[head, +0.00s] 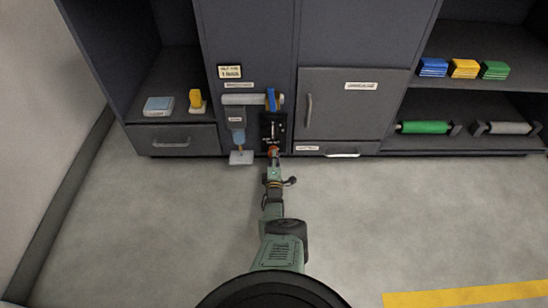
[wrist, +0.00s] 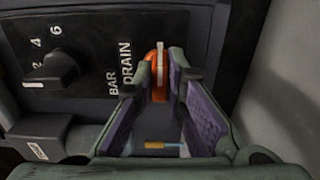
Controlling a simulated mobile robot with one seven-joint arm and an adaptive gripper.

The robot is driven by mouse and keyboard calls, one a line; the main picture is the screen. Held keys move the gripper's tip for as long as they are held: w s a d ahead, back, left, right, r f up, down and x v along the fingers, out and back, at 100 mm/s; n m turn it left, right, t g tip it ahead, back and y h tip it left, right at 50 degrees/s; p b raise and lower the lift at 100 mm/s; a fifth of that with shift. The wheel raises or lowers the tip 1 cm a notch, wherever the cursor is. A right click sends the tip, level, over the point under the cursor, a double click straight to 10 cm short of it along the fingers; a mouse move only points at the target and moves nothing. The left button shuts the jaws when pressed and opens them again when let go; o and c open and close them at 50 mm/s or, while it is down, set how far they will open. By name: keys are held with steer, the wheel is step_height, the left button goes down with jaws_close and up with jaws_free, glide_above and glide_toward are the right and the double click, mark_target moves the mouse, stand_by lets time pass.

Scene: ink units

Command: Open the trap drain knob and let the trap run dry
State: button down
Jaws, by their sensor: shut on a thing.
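The orange drain knob (wrist: 158,58) with a pale stripe sits beside the DRAIN label on a black panel (wrist: 85,50) in the wrist view. My gripper (wrist: 160,84) is shut on the knob, a fingertip on each side of it. In the head view my gripper (head: 274,157) reaches the foot of the cabinet, and the orange knob (head: 274,149) shows just at its tip. The trap (head: 238,138), a small bluish bowl, hangs left of the panel above a pale tray (head: 241,158) on the floor. Its liquid level is too small to tell.
A black dial (wrist: 60,70) marked 2, 4, 6 is left of the knob. A blue lever (head: 271,99) stands above on the grey pipe (head: 243,99). A closed drawer (head: 172,141) is at left, a closed door (head: 338,105) at right. The floor in front is clear.

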stand_by(0.5)
steer(key=c, duration=1.6)
jaws_free()
steer(key=shift+c, duration=0.2)
